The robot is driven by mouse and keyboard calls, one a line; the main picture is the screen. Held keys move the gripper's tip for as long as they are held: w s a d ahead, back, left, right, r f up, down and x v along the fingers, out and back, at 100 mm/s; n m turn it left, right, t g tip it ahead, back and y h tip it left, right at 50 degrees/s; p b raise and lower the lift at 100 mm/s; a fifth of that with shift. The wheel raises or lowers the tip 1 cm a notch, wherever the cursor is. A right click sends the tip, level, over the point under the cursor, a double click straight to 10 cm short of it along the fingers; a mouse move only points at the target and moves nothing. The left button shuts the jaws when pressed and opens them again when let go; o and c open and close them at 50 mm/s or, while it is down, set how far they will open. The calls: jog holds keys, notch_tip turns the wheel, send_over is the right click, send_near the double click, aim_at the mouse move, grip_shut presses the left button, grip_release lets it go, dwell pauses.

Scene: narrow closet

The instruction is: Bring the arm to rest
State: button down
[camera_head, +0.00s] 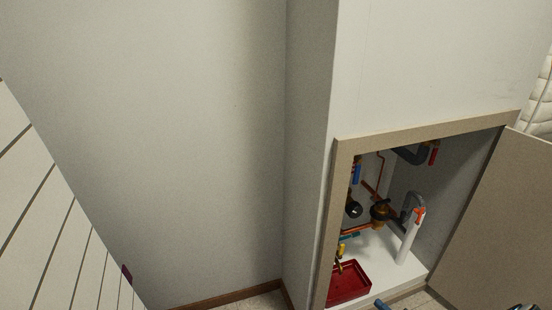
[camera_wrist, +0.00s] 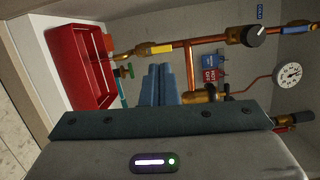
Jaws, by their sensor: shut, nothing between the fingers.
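My gripper (camera_wrist: 160,72) shows in the wrist view as two blue-grey fingers side by side. It is shut and empty, and it points into the open wall cabinet (camera_head: 343,190). Copper pipes (camera_wrist: 192,62) and a brass fitting lie beyond and right of the fingers. A red tray (camera_wrist: 68,70) lies to their left; it also shows in the head view (camera_head: 346,284) at the bottom of the cabinet. In the head view I cannot clearly make out my gripper.
The cabinet door (camera_head: 500,220) stands open at the right. Inside are a white upright pipe (camera_head: 409,240), a round gauge (camera_wrist: 288,75), a black knob (camera_wrist: 256,36) and a blue and red label (camera_wrist: 210,68). A bare wall (camera_head: 170,150) fills the left.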

jog(key=s+a+r+n+g+p, duration=0.1)
jog(key=a+r+n+g+p, duration=0.3)
jog(key=r, duration=0.7)
jog(key=a+r+n+g+p, duration=0.25)
jog(key=a+r+g, duration=0.3)
jog(key=r, duration=0.65)
jog(key=s+a+r+n+g+p, duration=0.1)
jog(key=a+r+n+g+p, duration=0.3)
jog(key=r, duration=0.7)
jog(key=s+a+r+h+p, duration=0.2)
jog(key=s+r+h+p, duration=0.1)
jog(key=r, duration=0.7)
jog(key=s+a+r+n+h+p, duration=0.1)
jog(key=s+a+r+h+p, duration=0.1)
jog(key=s+r+p, duration=0.3)
jog(key=s+a+r+t+h+p, duration=0.1)
jog(key=s+a+r+h+p, duration=0.2)
jog(key=r, duration=1.4)
jog(key=s+h+p, duration=0.2)
jog(key=s, duration=0.3)
jog(key=shift+s+n, duration=0.2)
jog(key=shift+n, duration=0.15)
jog(key=shift+r, duration=0.1)
